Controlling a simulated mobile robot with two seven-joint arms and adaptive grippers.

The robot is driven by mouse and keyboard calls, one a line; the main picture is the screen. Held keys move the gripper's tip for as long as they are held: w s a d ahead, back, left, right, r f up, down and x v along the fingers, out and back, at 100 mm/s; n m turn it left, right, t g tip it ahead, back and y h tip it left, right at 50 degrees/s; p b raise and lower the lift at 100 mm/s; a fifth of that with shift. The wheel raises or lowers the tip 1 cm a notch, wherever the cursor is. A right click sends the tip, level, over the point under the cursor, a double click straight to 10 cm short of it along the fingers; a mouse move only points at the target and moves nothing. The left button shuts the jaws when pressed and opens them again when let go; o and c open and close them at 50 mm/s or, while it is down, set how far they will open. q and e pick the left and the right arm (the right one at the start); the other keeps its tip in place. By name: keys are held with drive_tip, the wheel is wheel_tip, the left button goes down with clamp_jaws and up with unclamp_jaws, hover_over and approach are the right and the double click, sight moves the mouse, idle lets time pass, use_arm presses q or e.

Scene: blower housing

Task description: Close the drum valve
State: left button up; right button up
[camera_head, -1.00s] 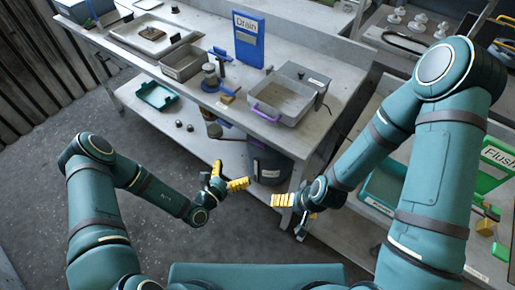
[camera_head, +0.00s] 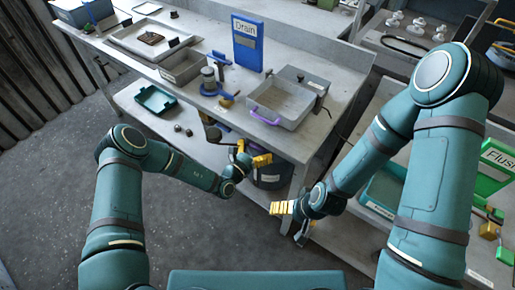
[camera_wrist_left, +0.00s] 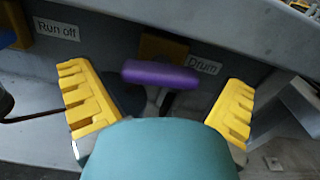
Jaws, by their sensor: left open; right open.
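The drum valve's purple handle (camera_wrist_left: 160,75) lies crosswise in the left wrist view, beside a "Drum" label (camera_wrist_left: 202,66) on the bench front. My left gripper is open, with its yellow fingers on either side of the handle and apart from it. My right gripper (camera_head: 293,222) is open and empty, in front of the bench's right leg.
A "Run off" label (camera_wrist_left: 57,30) and a yellow part are left of the valve. On the bench (camera_head: 215,122) stand a grey tray with a purple handle (camera_head: 264,115) and a blue "Drain" sign (camera_head: 248,43). A teal tray (camera_head: 156,99) sits on the lower shelf.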

use_arm(q)
drive_tip(key=shift+w, duration=0.1)
drive_tip(key=c, duration=1.1)
drive_tip(key=shift+c, duration=0.2)
drive_tip(key=shift+m+p, duration=0.55)
drive_tip(key=shift+m, duration=0.25)
drive_tip(key=shift+f, duration=0.1)
drive_tip(key=o, duration=1.1)
drive_tip(key=shift+o, duration=0.2)
